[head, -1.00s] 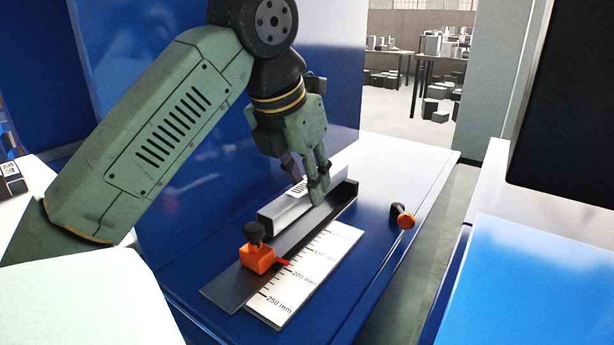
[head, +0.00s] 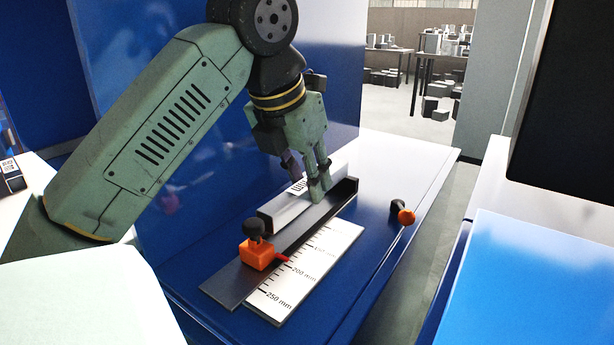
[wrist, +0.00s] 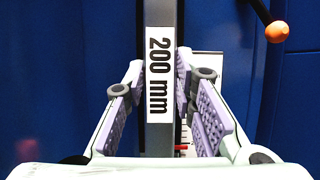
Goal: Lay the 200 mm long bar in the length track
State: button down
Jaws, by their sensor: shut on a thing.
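The bar (head: 284,208) is a grey square length with a white label. In the wrist view the bar (wrist: 159,118) shows "200 mm" on its top face. My gripper (head: 318,188) is shut on it; in the wrist view my gripper (wrist: 159,70) has a finger on each side of it. The length track (head: 236,281) is a long dark channel with a raised far end. The bar runs roughly parallel to the track, along its left side in the head view. I cannot tell whether it touches the track or is held above it.
An orange stop (head: 257,255) with a black knob sits on the track, its red pointer near the 200 mm mark of the white scale (head: 306,273). A black handle with an orange end (head: 405,216) is at the right. The blue bench top around them is mostly clear.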

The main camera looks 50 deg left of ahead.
aim_at(303, 186)
jog(key=shift+f+b, duration=1.35)
jog(key=shift+f, duration=0.35)
dwell(0.5)
jog(key=c, duration=1.2)
grip_release()
jog(key=shift+c, duration=0.2)
jog(key=shift+r, duration=0.1)
jog(key=v, duration=0.7)
jog(key=shift+s+r, duration=0.15)
jog(key=shift+r, duration=0.05)
